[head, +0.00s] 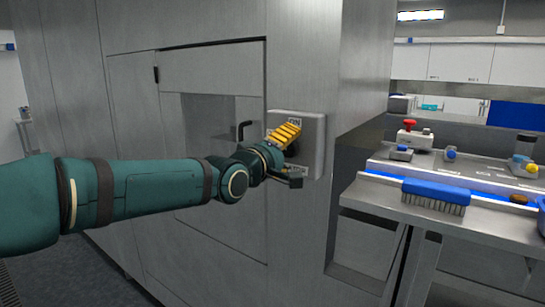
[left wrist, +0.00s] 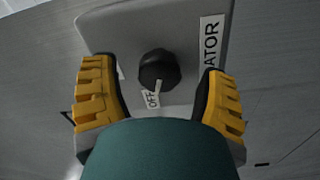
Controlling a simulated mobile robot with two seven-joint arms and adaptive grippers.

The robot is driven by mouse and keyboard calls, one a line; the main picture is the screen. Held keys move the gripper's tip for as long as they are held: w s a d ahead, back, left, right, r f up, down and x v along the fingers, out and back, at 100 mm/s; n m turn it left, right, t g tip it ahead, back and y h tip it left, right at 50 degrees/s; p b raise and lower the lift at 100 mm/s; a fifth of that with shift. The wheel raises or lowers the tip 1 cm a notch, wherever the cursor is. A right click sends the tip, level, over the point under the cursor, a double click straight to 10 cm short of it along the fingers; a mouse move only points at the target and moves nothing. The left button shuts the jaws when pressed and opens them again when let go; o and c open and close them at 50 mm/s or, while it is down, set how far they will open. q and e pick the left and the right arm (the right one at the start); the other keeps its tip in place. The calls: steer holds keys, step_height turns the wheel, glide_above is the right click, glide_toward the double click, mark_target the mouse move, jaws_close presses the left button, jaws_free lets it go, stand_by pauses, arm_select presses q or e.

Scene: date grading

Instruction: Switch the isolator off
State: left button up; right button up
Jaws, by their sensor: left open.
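The isolator is a grey box (head: 316,150) on the steel cabinet wall, with an ON label at its top and a lower label partly hidden by my gripper. In the left wrist view, its plate (left wrist: 185,25) carries a black round knob (left wrist: 158,68). A white mark at the knob's lower edge points toward the OFF label (left wrist: 152,100). A label ending in "ATOR" (left wrist: 210,42) runs along the right. My left gripper (head: 290,157) is open at the box, with yellow-backed fingers on both sides of the knob and a visible gap to each. My right gripper is out of view.
To the right, a bench (head: 385,200) holds a blue brush (head: 436,196), a red-button box (head: 413,133) and several small devices. The floor (head: 75,270) at lower left looks clear.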

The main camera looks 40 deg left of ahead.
arm_select(q)
steer(key=s, duration=1.1)
steer(key=shift+s, duration=0.2)
steer(key=w+d+f+m+g+h, duration=0.1)
steer(key=w+d+f+m+g, duration=0.2)
steer(key=f, duration=0.7)
steer(key=w+d+f+m+g+h, duration=0.1)
steer(key=w+d+f+m+g, duration=0.3)
steer(key=f, duration=0.6)
steer(key=w+d+f+g, duration=0.1)
steer(key=w+d+f, duration=0.1)
steer(key=d+f, duration=0.65)
steer(key=s+d+f+m+g, duration=0.1)
steer(key=s+f, duration=0.4)
steer(key=f, duration=0.5)
steer(key=s+d+f+m+g+h, duration=0.1)
steer(key=s+d+f+g, duration=0.3)
steer(key=f, duration=0.6)
steer(key=s+d+f+m+g+h, duration=0.1)
steer(key=s+d+f+m+g, duration=0.2)
steer(key=s+f, duration=0.4)
step_height(320, 180, down, 3)
steer(key=shift+s+f, duration=0.1)
steer(key=shift+s, duration=0.3)
steer(key=shift+s+d+m, duration=0.15)
steer(key=shift+m, duration=0.15)
steer(key=shift+c, duration=0.3)
